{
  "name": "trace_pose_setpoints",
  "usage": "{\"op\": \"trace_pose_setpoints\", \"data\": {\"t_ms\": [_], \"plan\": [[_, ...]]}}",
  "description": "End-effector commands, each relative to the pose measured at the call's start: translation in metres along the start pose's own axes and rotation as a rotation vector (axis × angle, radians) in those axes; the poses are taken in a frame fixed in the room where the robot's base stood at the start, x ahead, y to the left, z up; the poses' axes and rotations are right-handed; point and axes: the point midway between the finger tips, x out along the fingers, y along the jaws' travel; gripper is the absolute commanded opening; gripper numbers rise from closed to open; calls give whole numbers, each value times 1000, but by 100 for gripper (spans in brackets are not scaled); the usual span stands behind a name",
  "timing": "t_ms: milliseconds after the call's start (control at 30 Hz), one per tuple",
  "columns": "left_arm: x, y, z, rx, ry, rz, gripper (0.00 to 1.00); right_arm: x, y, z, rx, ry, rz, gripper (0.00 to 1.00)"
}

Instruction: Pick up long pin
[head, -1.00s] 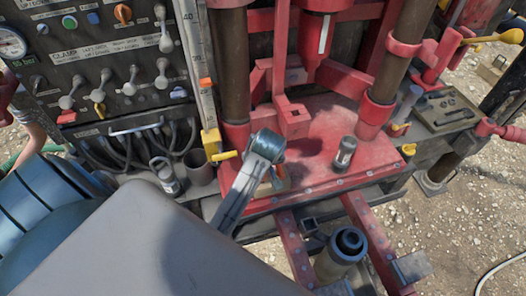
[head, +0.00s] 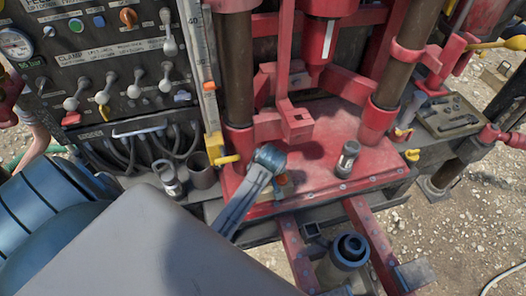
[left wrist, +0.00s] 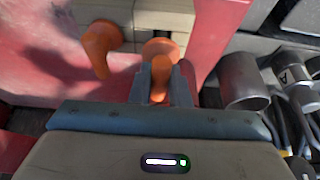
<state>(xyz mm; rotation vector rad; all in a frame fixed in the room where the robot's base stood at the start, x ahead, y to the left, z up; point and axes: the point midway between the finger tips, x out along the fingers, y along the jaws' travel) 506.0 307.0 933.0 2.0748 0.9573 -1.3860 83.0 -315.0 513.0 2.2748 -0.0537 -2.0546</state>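Two orange-handled pins stand at a tan block in the left wrist view. One pin (left wrist: 100,46) is at the left, clear of the fingers. The other pin (left wrist: 162,62) is between the fingers of my left gripper (left wrist: 160,84). I cannot tell whether the fingers press on it or which pin is longer. In the head view my left gripper (head: 262,176) is over the front left of the red plate, beside a small orange spot. Its fingers are hidden there. My right gripper is not in view.
The red rig base plate (head: 318,150) carries a metal cylinder (head: 348,158). Metal cups (head: 200,168) stand left of my gripper, below the control panel (head: 110,75). A yellow handle (head: 226,160) is close by. A tool tray (head: 450,115) lies at the right.

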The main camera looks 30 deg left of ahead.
Motion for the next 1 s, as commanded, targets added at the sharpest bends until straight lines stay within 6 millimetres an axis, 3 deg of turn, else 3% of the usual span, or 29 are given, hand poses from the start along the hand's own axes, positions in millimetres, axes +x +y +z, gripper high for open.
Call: {"op": "trace_pose_setpoints", "data": {"t_ms": [67,433,800,1000], "plan": [[0,0,0,0,0,0,0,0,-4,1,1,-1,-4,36],[-7,1,-4,-1,2,2,0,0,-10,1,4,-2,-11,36],[-72,1,-30,-1,3,3,0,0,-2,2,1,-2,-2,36],[-90,0,-38,-1,1,1,0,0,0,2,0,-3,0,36]]}}
